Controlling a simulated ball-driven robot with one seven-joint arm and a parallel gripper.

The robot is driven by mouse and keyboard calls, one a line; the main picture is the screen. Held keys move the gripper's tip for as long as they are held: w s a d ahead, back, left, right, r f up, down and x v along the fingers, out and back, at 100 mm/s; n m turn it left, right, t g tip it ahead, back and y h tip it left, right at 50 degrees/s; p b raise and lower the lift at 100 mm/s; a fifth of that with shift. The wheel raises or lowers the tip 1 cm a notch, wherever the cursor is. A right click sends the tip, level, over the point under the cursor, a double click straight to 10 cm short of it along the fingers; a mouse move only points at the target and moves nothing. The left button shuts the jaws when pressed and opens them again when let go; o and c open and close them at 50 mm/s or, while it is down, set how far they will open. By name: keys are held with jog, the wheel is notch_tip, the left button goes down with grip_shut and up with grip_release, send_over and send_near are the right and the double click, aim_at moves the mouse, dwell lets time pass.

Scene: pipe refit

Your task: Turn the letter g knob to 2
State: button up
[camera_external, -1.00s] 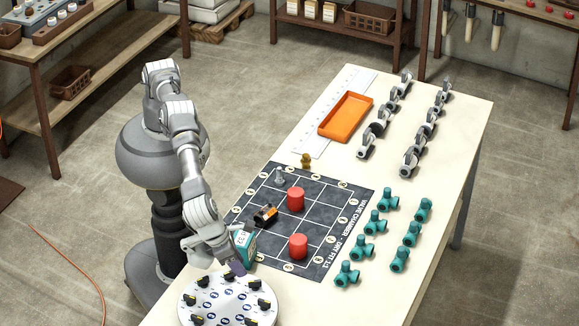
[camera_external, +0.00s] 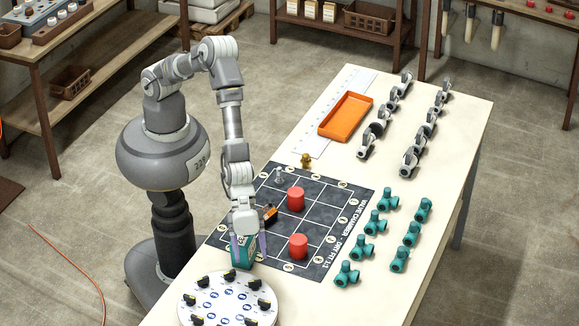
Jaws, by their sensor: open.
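A white round panel (camera_external: 229,302) sits at the table's near left end. Several black knobs with yellow marks stand around its edge, among them a back knob (camera_external: 229,275), a right knob (camera_external: 264,305) and a left knob (camera_external: 190,299). Blue and white discs lie inside the ring. The letters and numbers are too small to read, so I cannot tell which knob is g. My gripper (camera_external: 247,252) points down just behind the panel, over the dark mat's near corner. Its purple fingers are apart, and a teal part shows between them. No knob is between the fingers.
The dark gridded mat (camera_external: 322,218) behind the panel holds two red cylinders (camera_external: 296,200) and a small orange-and-black part (camera_external: 269,212). Teal valves (camera_external: 347,274) stand to the right. An orange tray (camera_external: 345,117) and grey fittings lie farther back.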

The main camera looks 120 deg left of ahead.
aim_at(255, 280)
jog(key=shift+n, duration=0.4)
jog(key=b+x, duration=0.2)
jog(key=x, duration=0.5)
jog(key=shift+d+f, duration=0.1)
jog(key=c, duration=1.1)
jog(key=shift+o, duration=0.2)
jog(key=shift+s+f+t+b, duration=0.1)
jog(key=shift+f+t+b, duration=0.05)
jog(key=shift+t+b, duration=0.2)
jog(key=shift+s+d+f+n+t+y+b, duration=0.1)
jog(key=shift+n+t+y+b, duration=0.1)
jog(key=shift+n+b, duration=0.25)
jog(key=shift+s+d+f+n+t+y+b, duration=0.1)
jog(key=shift+n+t+y+b, duration=0.15)
jog(key=shift+n, duration=0.3)
jog(key=shift+w+a+r+n+t+y, duration=0.15)
jog(key=shift+n+t+y, duration=0.1)
jog(key=shift+n+y, duration=0.25)
jog(key=shift+d+r+n+t+y, duration=0.1)
jog(key=shift+n+t+y, duration=0.15)
jog(key=shift+n, duration=0.45)
jog(key=o, duration=1.1)
jog(key=shift+c, duration=0.2)
